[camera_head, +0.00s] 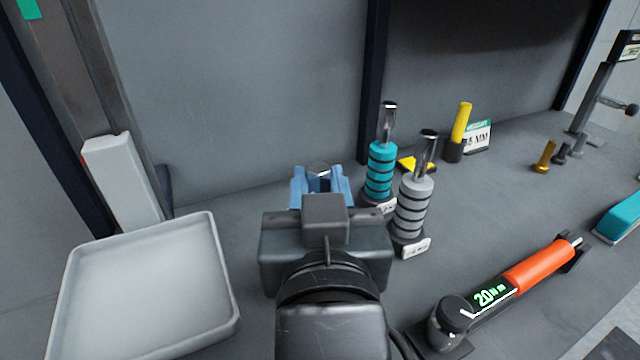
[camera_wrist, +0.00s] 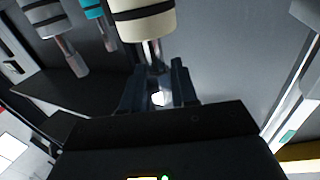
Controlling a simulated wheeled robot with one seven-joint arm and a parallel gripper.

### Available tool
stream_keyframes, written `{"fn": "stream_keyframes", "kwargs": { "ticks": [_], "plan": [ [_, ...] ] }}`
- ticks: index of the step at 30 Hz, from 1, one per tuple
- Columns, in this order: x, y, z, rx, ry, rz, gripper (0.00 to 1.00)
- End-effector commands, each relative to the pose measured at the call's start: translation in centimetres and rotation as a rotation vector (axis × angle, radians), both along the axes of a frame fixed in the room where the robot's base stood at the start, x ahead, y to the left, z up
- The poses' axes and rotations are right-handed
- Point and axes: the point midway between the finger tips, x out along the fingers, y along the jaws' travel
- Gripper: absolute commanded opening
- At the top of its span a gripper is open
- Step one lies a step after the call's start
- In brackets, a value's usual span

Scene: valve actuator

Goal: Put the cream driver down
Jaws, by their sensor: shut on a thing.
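The cream driver (camera_wrist: 145,22), with black bands and a metal shaft, shows in the wrist view. My gripper (camera_wrist: 158,97) is shut on its shaft, with a finger on each side. In the head view my gripper (camera_head: 320,182) is near the back wall, left of two standing drivers. There only a bit of metal shows between the fingers, and the cream handle is hidden behind my arm. Whether the handle touches the bench or a stand cannot be told.
A teal driver (camera_head: 380,170) and a grey driver (camera_head: 411,205) stand upright just right of my gripper, shafts up. A pale tray (camera_head: 228,270) lies at left. An orange torque wrench (camera_head: 538,266) lies at right. A yellow-handled tool (camera_head: 461,122) stands further back.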

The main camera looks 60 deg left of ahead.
Motion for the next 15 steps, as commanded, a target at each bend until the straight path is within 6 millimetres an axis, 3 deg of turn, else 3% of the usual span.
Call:
{"fn": "stream_keyframes", "kwargs": {
  "ticks": [15],
  "plan": [
    [-0.01, -0.06, -0.39, 0.008, -0.005, 0.000, 0.00]
  ]
}}
